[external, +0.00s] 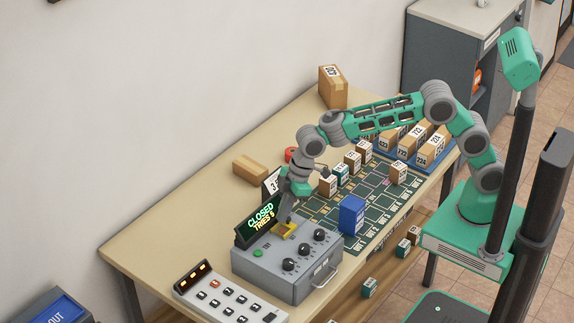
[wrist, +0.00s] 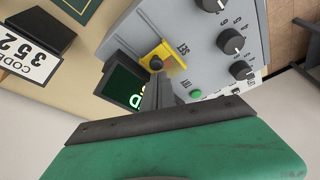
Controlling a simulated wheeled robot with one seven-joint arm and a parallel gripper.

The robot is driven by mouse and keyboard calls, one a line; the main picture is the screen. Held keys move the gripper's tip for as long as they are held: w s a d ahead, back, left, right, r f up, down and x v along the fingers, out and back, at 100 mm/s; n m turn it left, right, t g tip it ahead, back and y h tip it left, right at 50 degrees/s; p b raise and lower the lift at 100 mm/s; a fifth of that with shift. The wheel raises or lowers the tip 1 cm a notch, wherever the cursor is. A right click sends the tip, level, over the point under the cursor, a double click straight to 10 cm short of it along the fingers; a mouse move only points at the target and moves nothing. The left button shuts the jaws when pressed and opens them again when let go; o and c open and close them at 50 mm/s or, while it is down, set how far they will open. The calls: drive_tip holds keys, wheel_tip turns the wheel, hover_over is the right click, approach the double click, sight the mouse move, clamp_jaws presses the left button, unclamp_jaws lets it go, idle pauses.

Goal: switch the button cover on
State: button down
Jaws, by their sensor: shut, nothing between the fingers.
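The yellow button cover (external: 284,230) is on top of the grey control box (external: 300,262), near its back edge. In the wrist view the yellow cover (wrist: 168,55) lies beside the fingertips, with a dark round part at its middle. My gripper (external: 287,222) is shut and empty, pointing down at the cover from above. In the wrist view my gripper (wrist: 157,85) has its fingers together at the cover's edge. I cannot tell whether they touch it. The fingers partly hide the cover, and its exact angle is unclear.
The box carries a green button (wrist: 196,94), three dark knobs (wrist: 232,42) and a display (external: 262,220) reading "CLOSED TRIES 6". A blue box (external: 351,215) stands to the right. A keypad panel (external: 225,300) lies in front. Cardboard boxes stand farther back on the table (external: 165,240).

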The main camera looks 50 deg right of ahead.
drive_tip(key=d+b, duration=0.2)
drive_tip(key=d, duration=0.3)
drive_tip(key=shift+d+b, duration=0.25)
drive_tip(key=shift+b, duration=0.05)
drive_tip(key=a+p, duration=0.1)
drive_tip(key=w+a+r+p, duration=0.2)
drive_tip(key=shift+a, duration=0.4)
wheel_tip(320, 180, up, 9)
drive_tip(key=b, duration=0.2)
hover_over(294, 219)
drive_tip(key=shift+w+a+f, duration=0.1)
drive_tip(key=shift+a+f, duration=0.05)
drive_tip(key=shift+f, duration=0.05)
